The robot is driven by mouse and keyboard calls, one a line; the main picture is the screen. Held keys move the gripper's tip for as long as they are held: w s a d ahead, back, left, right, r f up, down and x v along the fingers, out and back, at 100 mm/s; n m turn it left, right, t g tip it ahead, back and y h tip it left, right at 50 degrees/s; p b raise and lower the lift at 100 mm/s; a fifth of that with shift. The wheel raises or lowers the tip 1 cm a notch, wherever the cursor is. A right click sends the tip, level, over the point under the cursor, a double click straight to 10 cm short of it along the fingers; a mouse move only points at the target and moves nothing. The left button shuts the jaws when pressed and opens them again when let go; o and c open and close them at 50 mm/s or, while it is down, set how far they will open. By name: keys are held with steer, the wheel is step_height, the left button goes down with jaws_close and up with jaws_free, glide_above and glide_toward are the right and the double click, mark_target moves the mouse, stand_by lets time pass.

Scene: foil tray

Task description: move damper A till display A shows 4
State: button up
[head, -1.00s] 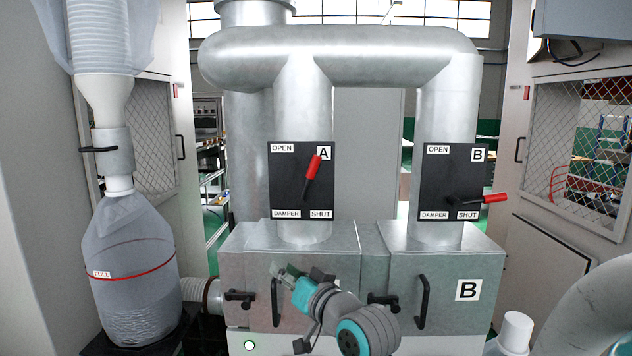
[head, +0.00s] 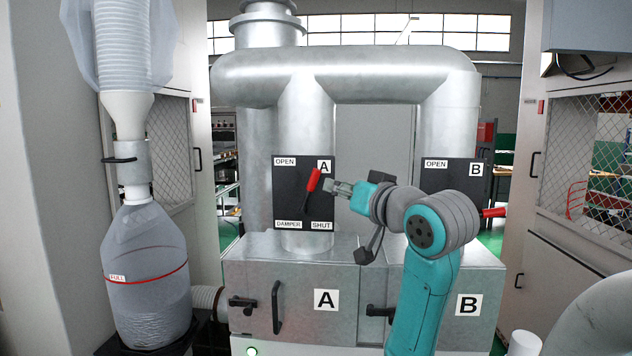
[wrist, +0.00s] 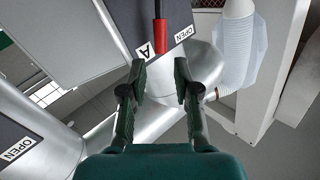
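Damper A is a dark plate (head: 288,205) on the left vertical duct, with OPEN at top left and SHUT at bottom right. Its red-tipped lever (head: 313,181) points up and slightly right. My gripper (head: 328,186) is just right of the red handle, apart from it. In the wrist view the gripper (wrist: 159,85) has its fingers spread with nothing between them, and the red handle (wrist: 159,33) lies beyond the fingertips, in line with the gap. No display A reading can be seen in either view.
Damper B's plate (head: 452,176) is partly behind my arm, its red handle (head: 493,212) sticking out right. Metal boxes marked A (head: 325,299) and B (head: 468,304) stand below. A bag marked FULL (head: 147,275) hangs at left.

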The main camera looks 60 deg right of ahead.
mark_target(316, 180)
steer(key=x, duration=1)
jaws_close()
